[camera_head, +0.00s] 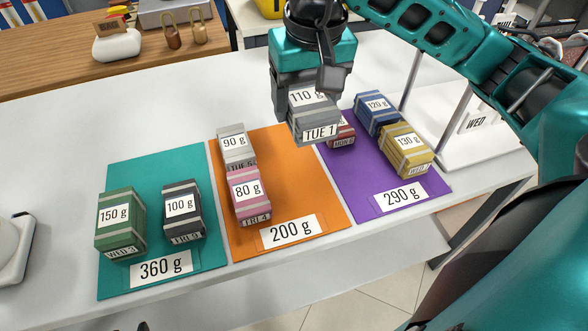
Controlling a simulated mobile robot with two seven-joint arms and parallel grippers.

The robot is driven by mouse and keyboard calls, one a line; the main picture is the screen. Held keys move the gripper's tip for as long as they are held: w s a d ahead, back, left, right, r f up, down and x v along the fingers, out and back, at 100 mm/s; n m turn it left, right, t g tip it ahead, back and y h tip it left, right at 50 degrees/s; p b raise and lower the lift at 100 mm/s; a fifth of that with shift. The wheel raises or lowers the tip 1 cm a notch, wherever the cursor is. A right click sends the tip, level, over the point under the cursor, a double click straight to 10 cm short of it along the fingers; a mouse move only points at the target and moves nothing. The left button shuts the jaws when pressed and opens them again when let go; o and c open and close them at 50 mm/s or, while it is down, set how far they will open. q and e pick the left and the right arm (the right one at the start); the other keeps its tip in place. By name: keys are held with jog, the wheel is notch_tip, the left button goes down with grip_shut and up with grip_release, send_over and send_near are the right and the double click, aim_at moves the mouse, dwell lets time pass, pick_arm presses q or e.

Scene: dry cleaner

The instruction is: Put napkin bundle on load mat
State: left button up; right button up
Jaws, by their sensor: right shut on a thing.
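My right gripper (312,92) points down and is shut on a grey bundle (318,133) labelled 110 g and TUE 1. The bundle appears held above the border of the orange mat (275,150), labelled 200 g, and the purple mat (350,190), labelled 290 g. A light grey 90 g bundle (238,152) and a pink 80 g bundle (250,208) are on orange. A blue 120 g bundle (372,117), a yellow 130 g bundle (408,157) and a partly hidden red bundle (345,132) are on purple. A dark tip at the bottom edge may be my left gripper (143,326).
The teal mat (150,180), labelled 360 g, bears a green 150 g bundle (120,222) and a black 100 g bundle (183,212). A white stand (475,130) marked WED is at right. The white table (120,110) is clear behind teal.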

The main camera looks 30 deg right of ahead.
jog(key=b, duration=0.2)
send_over(302, 183)
jog(key=f, duration=1.2)
jog(key=shift+s+a+f, duration=0.1)
jog(key=shift+s, duration=0.25)
notch_tip(302, 183, down, 4)
jog(key=shift+f, duration=0.1)
pick_arm(q)
jog(key=shift+w+d+f+h, duration=0.15)
jog(key=shift+w+d, duration=0.1)
jog(key=shift+d, duration=0.15)
jog(key=shift+w+d+f+h, duration=0.15)
jog(key=shift+w+d, duration=0.1)
jog(key=shift+d, duration=0.15)
pick_arm(e)
jog(key=shift+f, duration=0.15)
jog(key=shift+f, duration=0.1)
jog(key=shift+f+b, duration=0.15)
jog(key=shift+b, duration=0.25)
pick_arm(q)
jog(key=shift+w+d, duration=0.1)
pick_arm(e)
jog(key=o, duration=1.1)
